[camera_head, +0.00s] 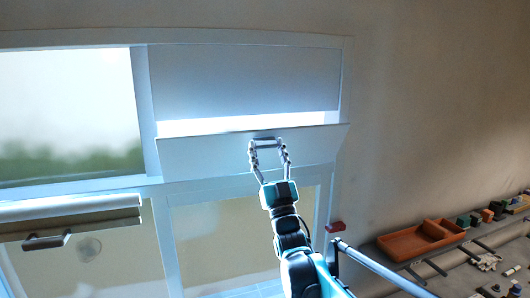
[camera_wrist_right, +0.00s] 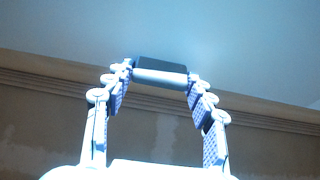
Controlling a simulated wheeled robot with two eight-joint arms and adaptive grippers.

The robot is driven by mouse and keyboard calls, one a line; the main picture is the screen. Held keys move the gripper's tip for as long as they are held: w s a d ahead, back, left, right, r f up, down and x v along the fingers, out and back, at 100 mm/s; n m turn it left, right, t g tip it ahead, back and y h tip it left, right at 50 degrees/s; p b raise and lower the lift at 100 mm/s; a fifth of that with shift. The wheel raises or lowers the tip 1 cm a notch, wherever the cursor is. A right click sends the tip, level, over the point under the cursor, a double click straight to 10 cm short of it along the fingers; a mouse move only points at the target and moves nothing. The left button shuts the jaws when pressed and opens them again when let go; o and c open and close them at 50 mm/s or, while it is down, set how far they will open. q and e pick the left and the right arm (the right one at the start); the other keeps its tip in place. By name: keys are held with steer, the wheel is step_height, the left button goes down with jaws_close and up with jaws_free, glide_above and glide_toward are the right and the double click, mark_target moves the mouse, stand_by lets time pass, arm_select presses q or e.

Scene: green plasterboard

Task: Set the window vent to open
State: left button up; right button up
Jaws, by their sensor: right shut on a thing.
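The window vent is a pale flap (camera_head: 210,156) in the upper right part of the white window frame. Its top edge is tilted out from the frame, and a bright gap (camera_head: 245,126) shows above it. My right gripper (camera_head: 268,145) reaches up from below and is shut on the small dark and silver handle (camera_wrist_right: 160,70) near the flap's top edge. In the right wrist view the fingers of my right gripper (camera_wrist_right: 158,76) stand on both sides of this handle. My left gripper is in neither view.
To the right, an orange tray (camera_head: 405,243) and several small items lie on a grey surface along the wall. A small red object (camera_head: 335,227) is beside the window frame.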

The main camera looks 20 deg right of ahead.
steer(key=shift+s+f, duration=0.3)
steer(key=shift+f, duration=0.2)
steer(key=o, duration=1.7)
steer(key=shift+w, duration=0.1)
steer(key=v, duration=1.2)
